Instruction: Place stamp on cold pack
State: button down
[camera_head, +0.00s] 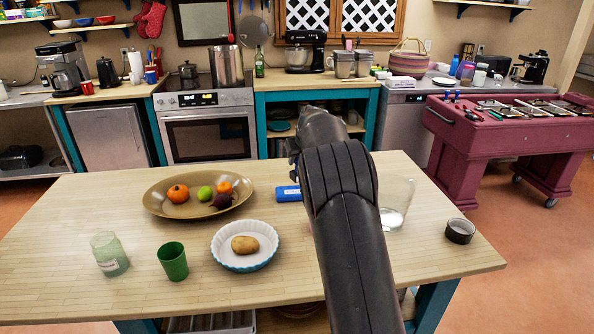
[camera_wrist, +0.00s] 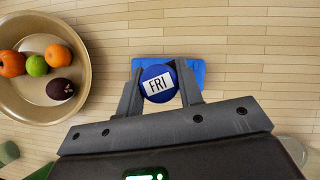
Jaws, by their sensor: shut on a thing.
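The stamp (camera_wrist: 157,83) is round and blue with a white "FRI" label on its top in the wrist view. My gripper (camera_wrist: 159,75) is shut on it, one finger on each side. The cold pack (camera_wrist: 198,77) is a flat blue rectangle on the table, directly behind the stamp in the wrist view. I cannot tell whether the stamp touches it or is held above it. In the head view the left end of the cold pack (camera_head: 288,193) shows beside my arm. My arm hides the gripper's fingers and the stamp there.
The wooden table (camera_head: 120,205) holds a fruit bowl (camera_head: 160,207) left of the cold pack. A white-blue dish (camera_head: 262,261) with a potato (camera_head: 245,244), a green cup (camera_head: 173,262) and a glass jar (camera_head: 109,255) stand nearer. A clear glass (camera_head: 398,200) and dark round container (camera_head: 460,231) stand right.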

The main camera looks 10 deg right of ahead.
jog(key=shift+w+a+f, duration=0.15)
jog(key=shift+a+f, duration=0.1)
jog(key=shift+f, duration=1.9)
jog(key=shift+f, duration=0.1)
jog(key=c, duration=1)
grip_release()
